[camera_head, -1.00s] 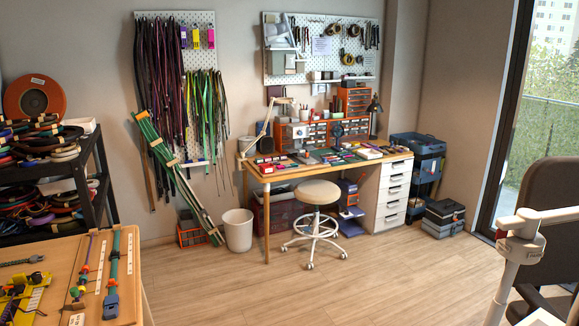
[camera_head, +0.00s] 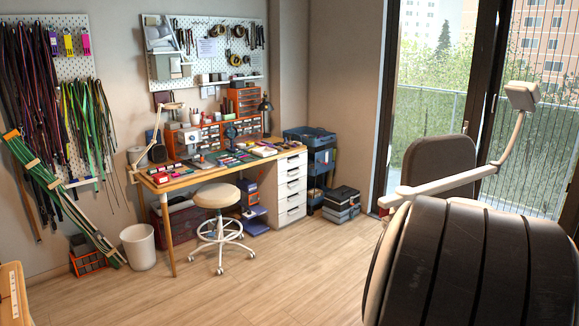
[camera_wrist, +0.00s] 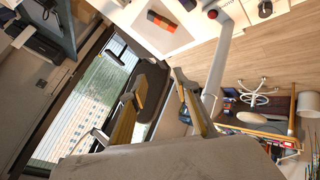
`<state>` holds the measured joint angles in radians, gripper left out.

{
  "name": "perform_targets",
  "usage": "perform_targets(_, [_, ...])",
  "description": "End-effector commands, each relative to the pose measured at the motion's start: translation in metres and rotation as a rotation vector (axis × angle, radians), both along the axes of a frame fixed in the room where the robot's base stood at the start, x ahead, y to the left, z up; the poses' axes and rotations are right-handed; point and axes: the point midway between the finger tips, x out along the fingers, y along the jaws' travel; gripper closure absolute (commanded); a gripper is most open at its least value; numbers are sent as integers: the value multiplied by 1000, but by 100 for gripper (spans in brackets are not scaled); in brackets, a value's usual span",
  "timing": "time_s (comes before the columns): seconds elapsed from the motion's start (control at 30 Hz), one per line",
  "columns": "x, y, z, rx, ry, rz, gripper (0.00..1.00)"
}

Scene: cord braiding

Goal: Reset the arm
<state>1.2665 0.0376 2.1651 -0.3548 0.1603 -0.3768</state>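My gripper (camera_wrist: 158,85) shows in the wrist view with its two fingers well apart. It is open, and nothing is held between the fingers. The wrist view is strongly tilted, with the window at the left and the floor at the upper right. I cannot make out my gripper in the head view.
In the head view, a large dark ribbed shape (camera_head: 470,265) fills the lower right, before a chair back (camera_head: 435,162) and a white jointed arm (camera_head: 445,184). A workbench (camera_head: 180,174), stool (camera_head: 216,195) and bin (camera_head: 139,247) stand farther back. The middle floor (camera_head: 275,270) is clear.

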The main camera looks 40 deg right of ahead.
Motion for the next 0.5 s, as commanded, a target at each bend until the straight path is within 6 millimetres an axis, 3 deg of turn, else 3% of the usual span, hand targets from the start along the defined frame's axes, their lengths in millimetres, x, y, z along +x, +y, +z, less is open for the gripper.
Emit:
perform_targets(0.2, [35,76,-6,146,-48,-28,69])
perform_targets(0.5, [66,175,-11,306,-77,-27,69])
